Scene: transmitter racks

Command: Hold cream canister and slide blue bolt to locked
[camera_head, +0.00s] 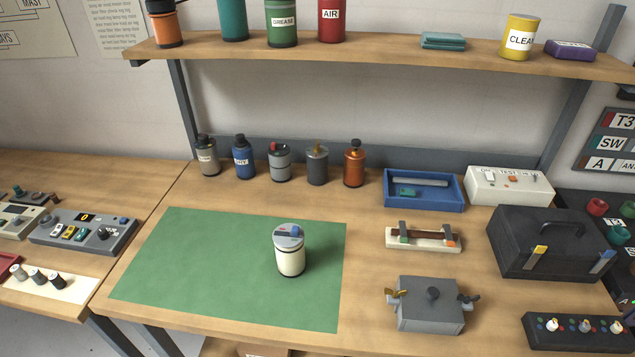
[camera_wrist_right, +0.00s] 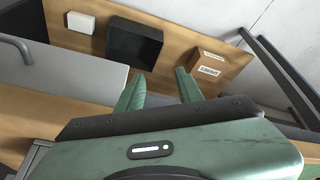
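The cream canister (camera_head: 291,257) stands upright on the green mat (camera_head: 190,260), right of the mat's middle. It has a grey lid with a blue bolt (camera_head: 288,231) on top; the bolt's exact position is too small to tell. Neither gripper shows in the head view, and nothing touches the canister. In the right wrist view my right gripper (camera_wrist_right: 160,92) is open, its two green fingers apart with nothing between them. It points at other furniture, away from the canister. My left gripper is not in view.
Several bottles, among them an orange one (camera_head: 354,165), line the back of the bench. Right of the mat are a blue tray (camera_head: 425,205), a grey box (camera_head: 430,312) and a black toolbox (camera_head: 545,248). The mat around the canister is clear. The right wrist view shows a cardboard box (camera_wrist_right: 208,68).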

